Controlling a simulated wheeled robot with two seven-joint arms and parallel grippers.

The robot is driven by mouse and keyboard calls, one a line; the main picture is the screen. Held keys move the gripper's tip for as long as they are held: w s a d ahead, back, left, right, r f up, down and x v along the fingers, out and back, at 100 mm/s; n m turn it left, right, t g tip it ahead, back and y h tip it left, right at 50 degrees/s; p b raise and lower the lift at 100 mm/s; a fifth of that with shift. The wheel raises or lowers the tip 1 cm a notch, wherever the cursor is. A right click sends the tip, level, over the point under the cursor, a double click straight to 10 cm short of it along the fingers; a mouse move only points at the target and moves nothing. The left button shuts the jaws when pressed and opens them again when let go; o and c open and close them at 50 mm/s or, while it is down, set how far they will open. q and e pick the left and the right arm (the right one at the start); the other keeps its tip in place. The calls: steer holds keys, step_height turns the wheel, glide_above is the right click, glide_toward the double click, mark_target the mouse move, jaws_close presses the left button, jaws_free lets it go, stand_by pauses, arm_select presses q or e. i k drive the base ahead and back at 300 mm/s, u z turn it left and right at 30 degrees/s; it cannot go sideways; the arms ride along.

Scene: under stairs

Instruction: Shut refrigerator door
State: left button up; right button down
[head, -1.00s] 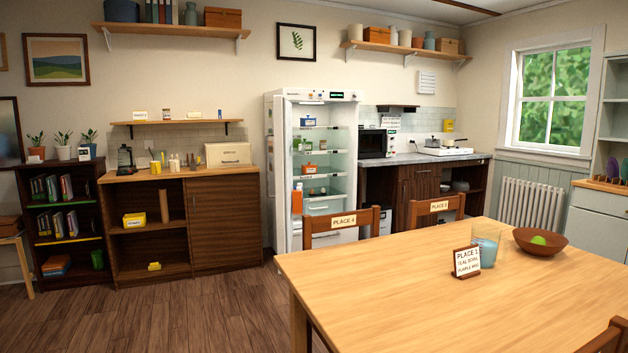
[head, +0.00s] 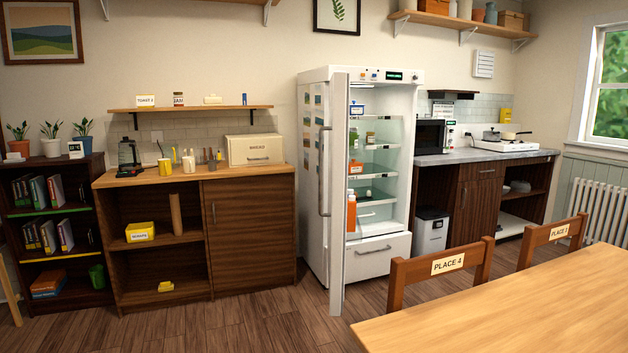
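The white refrigerator (head: 364,76) stands against the back wall, a little right of the middle of the head view. Its door (head: 339,200) is open and swung out toward me, so I see it nearly edge-on. A long vertical handle (head: 325,170) shows on the door's left side. Inside, the lit shelves (head: 382,147) hold several items, with an orange bottle (head: 351,214) low by the door. A closed drawer (head: 377,256) is at the bottom. Neither of my grippers is in view.
The wooden table (head: 500,318) fills the lower right, with chairs (head: 440,268) between it and the refrigerator. A dark wooden cabinet (head: 250,235) stands left of the refrigerator. The wooden floor (head: 240,328) at front left is clear.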

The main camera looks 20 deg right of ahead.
mark_target(339, 85)
steer(key=i, duration=1.45)
steer(key=z, duration=1.05)
